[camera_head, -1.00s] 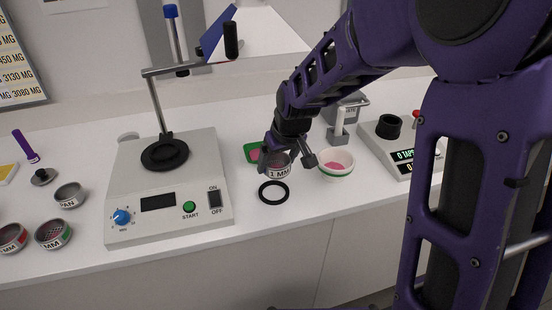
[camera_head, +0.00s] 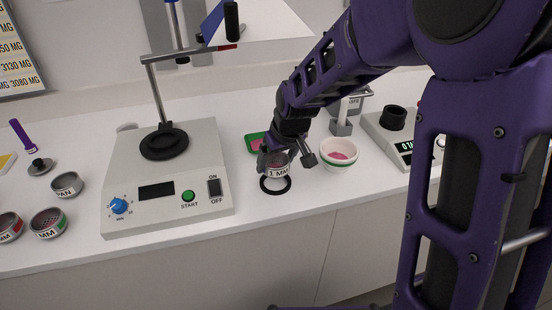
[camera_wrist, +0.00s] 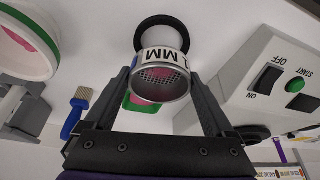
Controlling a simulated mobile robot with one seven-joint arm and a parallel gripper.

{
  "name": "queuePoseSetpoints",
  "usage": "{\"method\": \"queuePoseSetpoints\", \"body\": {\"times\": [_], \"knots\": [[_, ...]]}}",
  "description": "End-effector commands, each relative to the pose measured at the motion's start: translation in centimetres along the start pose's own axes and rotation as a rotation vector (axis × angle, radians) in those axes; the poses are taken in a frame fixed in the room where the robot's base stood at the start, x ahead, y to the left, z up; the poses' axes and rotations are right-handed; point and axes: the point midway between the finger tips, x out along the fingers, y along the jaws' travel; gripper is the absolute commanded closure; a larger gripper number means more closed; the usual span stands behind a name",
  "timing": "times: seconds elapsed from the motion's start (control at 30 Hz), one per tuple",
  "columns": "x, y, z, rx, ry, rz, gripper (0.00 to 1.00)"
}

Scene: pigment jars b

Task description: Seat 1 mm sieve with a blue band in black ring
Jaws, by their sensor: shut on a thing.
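My gripper (camera_head: 288,162) is shut on a small metal sieve (camera_head: 278,166) labelled "1 MM". In the wrist view the sieve (camera_wrist: 162,80) sits between the two fingers (camera_wrist: 165,85), with its mesh showing. The black ring (camera_head: 275,191) lies flat on the counter. In the head view the sieve covers the ring's far part. In the wrist view the ring (camera_wrist: 166,21) shows beyond the sieve, and they look apart.
A white hotplate-like device (camera_head: 170,195) with a stand is on the left. A white bowl with pink powder (camera_head: 338,154) is close to the right of my gripper. A green tray (camera_head: 254,142) lies behind.

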Motion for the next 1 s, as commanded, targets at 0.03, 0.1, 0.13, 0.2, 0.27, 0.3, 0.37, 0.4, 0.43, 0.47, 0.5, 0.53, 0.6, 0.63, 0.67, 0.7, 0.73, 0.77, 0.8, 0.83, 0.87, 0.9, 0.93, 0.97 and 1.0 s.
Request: {"method": "queuePoseSetpoints", "body": {"times": [0.03, 0.1, 0.13, 0.2, 0.27, 0.3, 0.37, 0.4, 0.43, 0.47, 0.5, 0.53, 0.6, 0.63, 0.67, 0.7, 0.73, 0.77, 0.8, 0.83, 0.87, 0.9, 0.93, 0.97, 1.0], "knots": [[0.8, 0.0, 0.3, 0.000, 0.000, 0.000, 0.71], [1.3, 0.0, 0.6, 0.000, 0.000, 0.000, 0.71], [1.5, 0.0, 0.6, 0.000, 0.000, 0.000, 0.71], [1.7, 0.0, 0.7, 0.000, 0.000, 0.000, 0.71], [1.9, 0.0, 0.8, 0.000, 0.000, 0.000, 0.71], [1.9, 0.0, 0.8, 0.000, 0.000, 0.000, 0.71], [1.9, 0.0, 0.8, 0.000, 0.000, 0.000, 0.71], [1.9, 0.0, 0.8, 0.000, 0.000, 0.000, 0.71], [1.9, 0.0, 0.8, 0.000, 0.000, 0.000, 0.71], [1.9, 0.0, 0.8, 0.000, 0.000, 0.000, 0.71], [1.9, 0.0, 0.8, 0.000, 0.000, 0.000, 0.71], [1.9, 0.0, 0.8, 0.000, 0.000, 0.000, 0.71], [1.9, 0.0, 0.8, 0.000, 0.000, 0.000, 0.71], [1.9, 0.0, 0.8, 0.000, 0.000, 0.000, 0.71], [1.9, 0.0, 0.8, 0.000, 0.000, 0.000, 0.71], [1.9, 0.0, 0.8, 0.000, 0.000, 0.000, 0.71], [1.9, 0.0, 0.8, 0.000, 0.000, 0.000, 0.71], [1.9, 0.0, 0.8, 0.000, 0.000, 0.000, 0.71], [1.9, 0.0, 0.8, 0.000, 0.000, 0.000, 0.71], [1.9, 0.0, 0.8, 0.000, 0.000, 0.000, 0.71], [1.9, 0.0, 0.8, 0.000, 0.000, 0.000, 0.71], [1.9, 0.0, 0.8, 0.000, 0.000, 0.000, 0.71], [1.9, 0.0, 0.8, 0.000, 0.000, 0.000, 0.71], [1.8, 0.0, 0.8, 0.000, 0.000, 0.000, 0.71], [1.8, 0.0, 0.8, 0.000, 0.000, 0.000, 0.71]]}}
